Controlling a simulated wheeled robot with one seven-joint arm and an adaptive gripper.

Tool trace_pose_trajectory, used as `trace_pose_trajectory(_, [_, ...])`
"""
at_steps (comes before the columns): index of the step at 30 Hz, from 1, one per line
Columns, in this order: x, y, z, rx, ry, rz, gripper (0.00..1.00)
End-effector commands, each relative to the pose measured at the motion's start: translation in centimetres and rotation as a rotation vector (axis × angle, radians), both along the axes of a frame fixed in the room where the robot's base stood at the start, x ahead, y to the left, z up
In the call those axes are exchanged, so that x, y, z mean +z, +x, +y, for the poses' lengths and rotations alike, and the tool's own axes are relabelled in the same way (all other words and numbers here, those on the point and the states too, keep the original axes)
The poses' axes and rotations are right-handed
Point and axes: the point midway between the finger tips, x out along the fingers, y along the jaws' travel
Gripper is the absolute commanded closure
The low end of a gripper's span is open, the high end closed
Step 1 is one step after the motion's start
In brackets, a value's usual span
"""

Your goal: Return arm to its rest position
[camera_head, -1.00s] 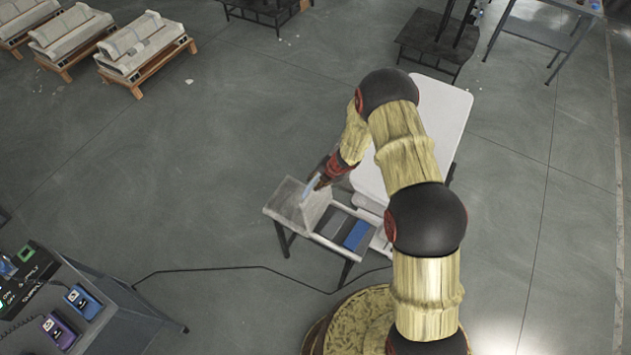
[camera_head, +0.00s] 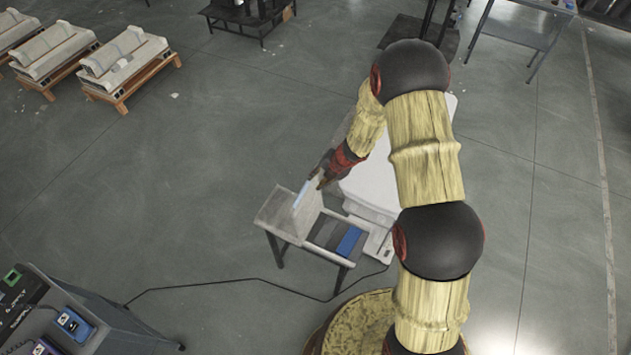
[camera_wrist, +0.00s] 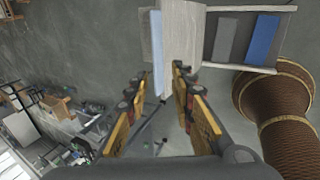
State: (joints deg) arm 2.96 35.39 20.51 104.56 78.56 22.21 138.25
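My arm reaches from the lower right of the head view over a small side table (camera_head: 277,217). My gripper (camera_head: 316,183) is just up and right of a thin light-blue strip (camera_head: 301,194) standing against a pale panel on that table. In the wrist view my gripper (camera_wrist: 160,76) has its two fingers spread apart, and the light-blue strip (camera_wrist: 157,45) shows beyond and between them. The fingers do not appear to close on it. Part of the strip's lower end is hard to make out.
A blue block (camera_head: 349,241) lies in the side table's tray, also seen in the wrist view (camera_wrist: 263,40). A white table (camera_head: 372,190) stands behind my arm. A grey cabinet (camera_head: 110,325) is at lower left. Open floor (camera_head: 200,190) lies left.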

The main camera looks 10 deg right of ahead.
Motion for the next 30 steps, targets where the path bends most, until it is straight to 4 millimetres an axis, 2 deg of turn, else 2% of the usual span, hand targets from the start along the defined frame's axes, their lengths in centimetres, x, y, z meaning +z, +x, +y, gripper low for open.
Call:
trace_pose_trajectory(14, [-0.1,0.0,0.0,0.001,-0.001,0.000,0.76])
trace_pose_trajectory(19, [0.0,-0.1,0.2,0.105,-0.024,-0.039,0.76])
trace_pose_trajectory(23, [0.0,-1.0,1.0,0.377,-0.062,-0.122,0.76])
trace_pose_trajectory(27, [-0.3,-5.0,2.1,0.805,-0.092,-0.215,0.76])
trace_pose_trajectory(30, [1.2,-7.6,2.6,1.125,-0.109,-0.316,0.76])
